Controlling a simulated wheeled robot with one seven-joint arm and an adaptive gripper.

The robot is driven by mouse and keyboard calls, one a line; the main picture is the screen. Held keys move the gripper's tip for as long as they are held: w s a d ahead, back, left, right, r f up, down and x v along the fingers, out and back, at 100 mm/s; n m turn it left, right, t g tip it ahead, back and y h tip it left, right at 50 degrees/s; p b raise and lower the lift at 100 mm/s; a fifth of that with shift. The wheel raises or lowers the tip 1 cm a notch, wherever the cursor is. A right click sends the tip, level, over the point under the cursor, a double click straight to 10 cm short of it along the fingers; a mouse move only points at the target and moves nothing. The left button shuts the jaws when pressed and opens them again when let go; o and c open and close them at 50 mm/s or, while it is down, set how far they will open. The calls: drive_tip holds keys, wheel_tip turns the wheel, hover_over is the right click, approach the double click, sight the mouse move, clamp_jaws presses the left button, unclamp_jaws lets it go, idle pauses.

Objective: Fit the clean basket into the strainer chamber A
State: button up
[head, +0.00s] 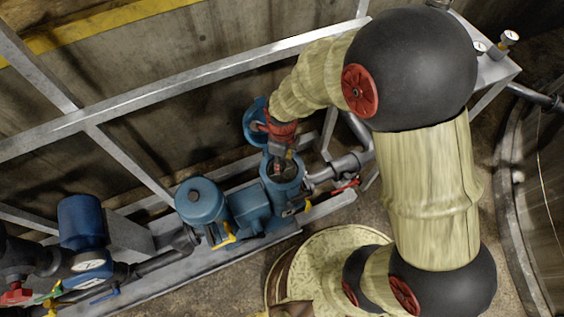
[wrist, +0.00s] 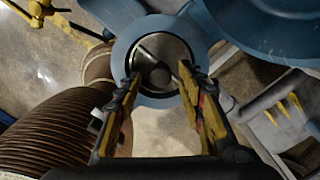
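The strainer is a blue casting with two chambers. The right chamber (head: 283,171) is open at the top; the left has a round blue lid (head: 200,199). I cannot read which is A. My gripper (head: 279,160) points down at the open chamber. In the wrist view, my gripper (wrist: 160,73) has its two yellow-and-black fingers apart, over the blue rim (wrist: 124,48). Between and beyond them, a round metal interior (wrist: 172,48) shows, with a pale bar and a dark disc. I cannot tell whether this is the basket or the bare chamber. Nothing clearly touches both fingers.
A blue round part (head: 257,121) stands just behind the open chamber. A grey frame rail (head: 190,80) crosses behind the strainer. Grey pipe with a red handle (head: 345,184) lies to the right. Blue gauged equipment (head: 82,222) stands at the left.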

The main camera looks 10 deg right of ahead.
drive_tip(key=s+d+r+n+t+p, duration=0.15)
drive_tip(key=r+n, duration=0.25)
drive_tip(key=r, duration=0.4)
drive_tip(key=d+r+n, duration=0.3)
drive_tip(key=r, duration=0.5)
drive_tip(key=s+d+r+n+t+p, duration=0.15)
drive_tip(key=r+n, duration=0.25)
drive_tip(key=r, duration=0.4)
drive_tip(key=s+d+r+n+t, duration=0.2)
drive_tip(key=s+d+r+n, duration=0.4)
drive_tip(key=s+r+n, duration=0.3)
drive_tip(key=r+n, duration=0.1)
drive_tip(key=n, duration=0.2)
drive_tip(key=shift+s+n+t+b, duration=0.15)
drive_tip(key=shift+n+t+b, duration=0.15)
drive_tip(key=shift+n+b, duration=0.1)
